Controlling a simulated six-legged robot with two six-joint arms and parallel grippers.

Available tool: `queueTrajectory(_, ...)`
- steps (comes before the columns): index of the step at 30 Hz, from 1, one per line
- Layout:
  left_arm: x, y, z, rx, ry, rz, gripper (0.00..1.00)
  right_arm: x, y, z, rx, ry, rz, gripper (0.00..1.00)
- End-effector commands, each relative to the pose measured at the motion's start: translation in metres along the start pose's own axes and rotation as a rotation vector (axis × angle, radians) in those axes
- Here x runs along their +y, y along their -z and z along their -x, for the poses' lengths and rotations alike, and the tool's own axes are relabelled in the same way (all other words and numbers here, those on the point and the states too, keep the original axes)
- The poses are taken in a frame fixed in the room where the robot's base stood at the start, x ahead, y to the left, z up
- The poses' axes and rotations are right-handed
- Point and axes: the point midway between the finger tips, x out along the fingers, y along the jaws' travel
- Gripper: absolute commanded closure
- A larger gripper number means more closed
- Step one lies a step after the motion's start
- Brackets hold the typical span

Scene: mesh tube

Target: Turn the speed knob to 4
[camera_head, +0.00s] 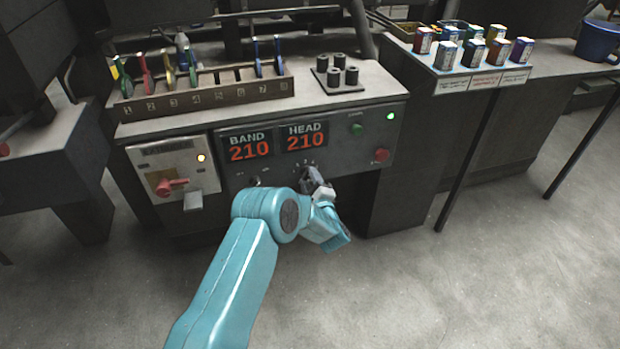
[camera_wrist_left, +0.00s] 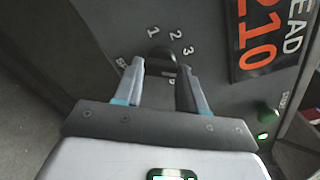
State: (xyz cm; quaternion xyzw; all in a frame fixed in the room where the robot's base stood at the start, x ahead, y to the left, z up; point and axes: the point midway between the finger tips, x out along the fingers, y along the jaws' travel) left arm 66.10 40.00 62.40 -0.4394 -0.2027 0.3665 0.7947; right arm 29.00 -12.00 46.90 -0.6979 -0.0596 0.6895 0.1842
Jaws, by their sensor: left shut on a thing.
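The speed knob (camera_wrist_left: 162,57) is a dark round knob on the grey machine front. The numbers 1, 2 and 3 are printed around it in the left wrist view. A 4 is not readable; my right-hand finger covers part of the dial there. The way the knob points is not clear. My left gripper (camera_wrist_left: 161,72) is shut on the knob, one finger on each side. In the head view my left gripper (camera_head: 316,178) is at the panel below the HEAD display and hides the knob. My right gripper is not in view.
BAND (camera_head: 249,146) and HEAD (camera_head: 305,137) displays both read 210. A green button (camera_head: 356,130) and a red button (camera_head: 382,155) are right of the dial. A metal switch box (camera_head: 165,170) with a red handle is at left. The floor in front is clear.

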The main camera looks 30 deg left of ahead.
Motion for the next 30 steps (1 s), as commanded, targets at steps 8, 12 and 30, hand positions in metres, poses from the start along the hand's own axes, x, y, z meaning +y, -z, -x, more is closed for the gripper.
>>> queueTrajectory(8,-0.0004,0.0002,0.0,0.001,0.002,-0.107,0.9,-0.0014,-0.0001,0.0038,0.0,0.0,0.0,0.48)
queueTrajectory(12,-0.0002,0.0003,0.0,0.001,0.002,-0.13,0.9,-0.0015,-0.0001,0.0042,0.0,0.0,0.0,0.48)
queueTrajectory(30,0.0,0.0003,0.0001,0.001,0.001,-0.138,0.34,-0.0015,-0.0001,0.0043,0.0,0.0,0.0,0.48)
